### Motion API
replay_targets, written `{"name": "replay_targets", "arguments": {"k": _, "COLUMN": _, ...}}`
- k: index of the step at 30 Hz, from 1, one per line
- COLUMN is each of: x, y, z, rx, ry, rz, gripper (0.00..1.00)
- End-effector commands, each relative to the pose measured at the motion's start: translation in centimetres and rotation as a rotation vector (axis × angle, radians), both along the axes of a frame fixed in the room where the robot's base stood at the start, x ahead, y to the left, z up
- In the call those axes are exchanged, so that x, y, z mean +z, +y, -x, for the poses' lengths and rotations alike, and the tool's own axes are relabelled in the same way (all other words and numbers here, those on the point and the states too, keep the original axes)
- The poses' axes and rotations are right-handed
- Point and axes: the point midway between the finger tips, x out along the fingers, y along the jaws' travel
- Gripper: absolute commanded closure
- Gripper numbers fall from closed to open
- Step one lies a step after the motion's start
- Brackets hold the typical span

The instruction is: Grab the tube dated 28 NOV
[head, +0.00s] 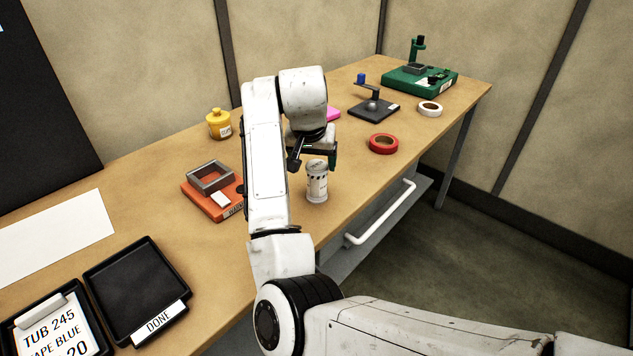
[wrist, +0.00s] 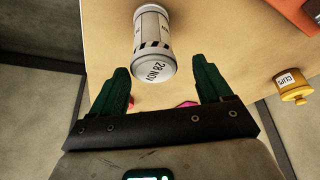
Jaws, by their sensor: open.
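The tube (head: 317,183) is a white and grey cylinder standing upright near the table's front edge in the head view. In the wrist view the tube (wrist: 153,42) shows the label 28 NOV and a black-striped band at its near end. My gripper (head: 312,163) is just above and behind the tube in the head view, partly hidden by my arm. In the wrist view my gripper (wrist: 163,78) has its two green fingers spread apart. The tube's labelled end lies near the gap between the fingertips, with nothing held and no contact visible.
An orange fixture (head: 214,192) stands left of my arm, with a yellow pot (head: 219,124) behind it. A red tape roll (head: 383,144), a white tape roll (head: 430,108) and a green jig (head: 420,78) are to the right. A black DONE tray (head: 125,285) is at front left.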

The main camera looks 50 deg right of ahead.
Motion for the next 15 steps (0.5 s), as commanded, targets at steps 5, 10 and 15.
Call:
{"name": "replay_targets", "arguments": {"k": 5, "x": -2.0, "y": -0.7, "z": 0.1, "rx": 0.0, "ry": 0.002, "rz": -0.001, "gripper": 0.22}}
{"name": "replay_targets", "arguments": {"k": 10, "x": -4.2, "y": -1.5, "z": -0.2, "rx": 0.001, "ry": 0.002, "rz": 0.0, "gripper": 0.22}}
{"name": "replay_targets", "arguments": {"k": 15, "x": -4.9, "y": -1.7, "z": -0.4, "rx": 0.001, "ry": 0.0, "rz": 0.001, "gripper": 0.22}}
